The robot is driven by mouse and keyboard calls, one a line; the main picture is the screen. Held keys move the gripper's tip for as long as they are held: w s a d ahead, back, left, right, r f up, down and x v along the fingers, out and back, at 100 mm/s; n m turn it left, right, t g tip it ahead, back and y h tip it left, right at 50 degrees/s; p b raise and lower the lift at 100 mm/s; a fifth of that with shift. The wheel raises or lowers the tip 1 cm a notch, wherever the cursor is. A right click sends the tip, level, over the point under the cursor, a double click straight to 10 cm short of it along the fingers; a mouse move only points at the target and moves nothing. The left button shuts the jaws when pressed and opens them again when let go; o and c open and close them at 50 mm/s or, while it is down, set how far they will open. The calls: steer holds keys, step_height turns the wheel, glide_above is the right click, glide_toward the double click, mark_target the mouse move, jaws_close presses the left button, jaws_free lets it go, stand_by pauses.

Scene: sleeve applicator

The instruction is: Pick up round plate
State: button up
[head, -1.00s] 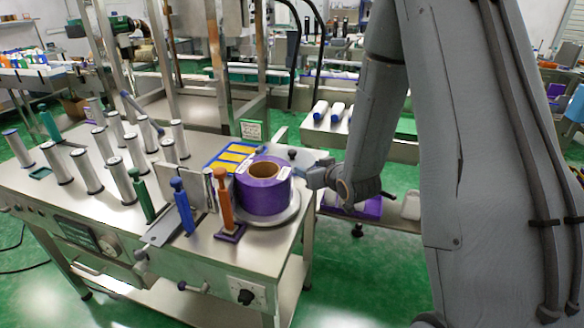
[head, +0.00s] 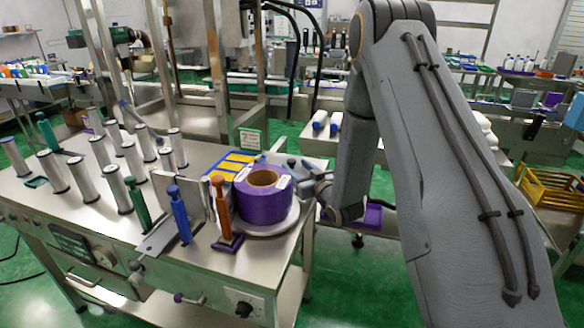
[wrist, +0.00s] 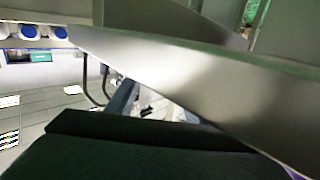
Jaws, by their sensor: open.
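The round plate (head: 286,224) is a flat grey metal disc at the front right corner of the steel table. A large purple roll (head: 262,203) with a brown core sits on it and hides most of it. My gripper (head: 308,182) is open beside the plate's right side; its fingertips are partly hidden by the roll and my wrist. In the wrist view, a broad grey metal surface (wrist: 200,80) lies very close, above a dark part of my gripper. I cannot tell whether the gripper touches the plate.
An orange-handled tool (head: 221,205) and a blue-handled tool (head: 180,212) stand left of the roll. A blue tray with yellow pieces (head: 232,162) lies behind the roll.

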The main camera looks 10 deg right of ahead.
steer(key=shift+x, duration=0.8)
steer(key=shift+c, duration=0.5)
steer(key=c, duration=1.1)
jaws_close()
steer(key=shift+r, duration=0.15)
